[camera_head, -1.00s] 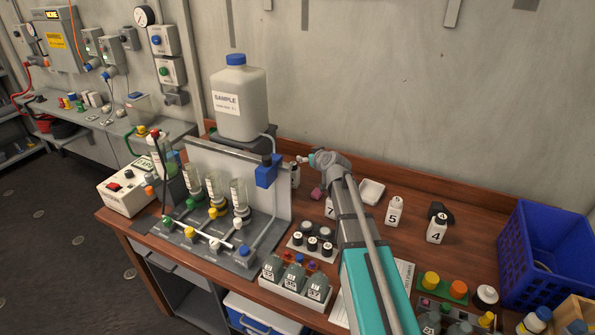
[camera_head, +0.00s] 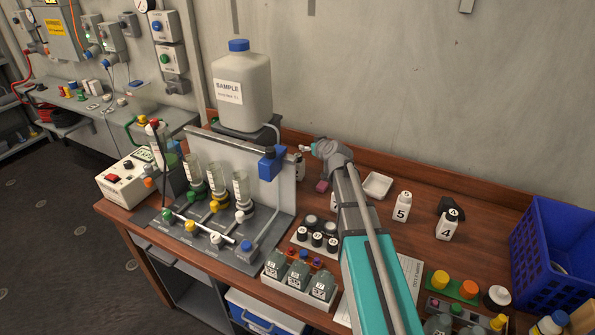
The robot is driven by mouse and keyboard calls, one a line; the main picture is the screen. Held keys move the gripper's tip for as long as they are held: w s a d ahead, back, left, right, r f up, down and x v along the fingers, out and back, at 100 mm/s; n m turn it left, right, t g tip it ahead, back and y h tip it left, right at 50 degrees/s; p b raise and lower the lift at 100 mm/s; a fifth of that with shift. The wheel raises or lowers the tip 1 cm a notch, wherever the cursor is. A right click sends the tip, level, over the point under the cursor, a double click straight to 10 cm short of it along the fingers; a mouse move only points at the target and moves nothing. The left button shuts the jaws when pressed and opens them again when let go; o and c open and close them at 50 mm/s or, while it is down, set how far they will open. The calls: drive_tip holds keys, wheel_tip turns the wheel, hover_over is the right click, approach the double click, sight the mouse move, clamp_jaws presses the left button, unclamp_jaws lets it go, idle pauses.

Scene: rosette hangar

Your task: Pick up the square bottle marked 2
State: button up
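No bottle with a readable 2 shows. A small white bottle (camera_head: 300,168) stands behind the blue valve block, just below my gripper (camera_head: 304,149); its marking cannot be read. My gripper is at the far end of my arm, near the back of the bench, and too small and side-on to tell whether it is open or shut. Square white bottles marked 5 (camera_head: 401,206) and 4 (camera_head: 447,225), with black or white tops, stand to the right. Another white bottle (camera_head: 335,201) is mostly hidden by my arm.
A rig with glass cylinders and a grey panel (camera_head: 240,160) stands left of my gripper, with the large SAMPLE jug (camera_head: 241,92) behind. A white dish (camera_head: 377,185) and blue crate (camera_head: 553,250) are to the right. Racked dark bottles (camera_head: 298,275) stand in front.

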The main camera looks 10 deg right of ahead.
drive_tip(key=b, duration=0.8)
approach(300, 157)
drive_tip(key=shift+s+r, duration=0.25)
drive_tip(key=shift+s, duration=0.65)
drive_tip(key=shift+b+x, duration=1.35)
drive_tip(key=shift+x, duration=3)
drive_tip(key=shift+w, duration=0.1)
drive_tip(key=shift+b+x, duration=1)
drive_tip(key=shift+x, duration=1.5)
drive_tip(key=shift+r, duration=0.1)
drive_tip(key=shift+d, duration=0.1)
drive_tip(key=shift+c, duration=0.3)
clamp_jaws()
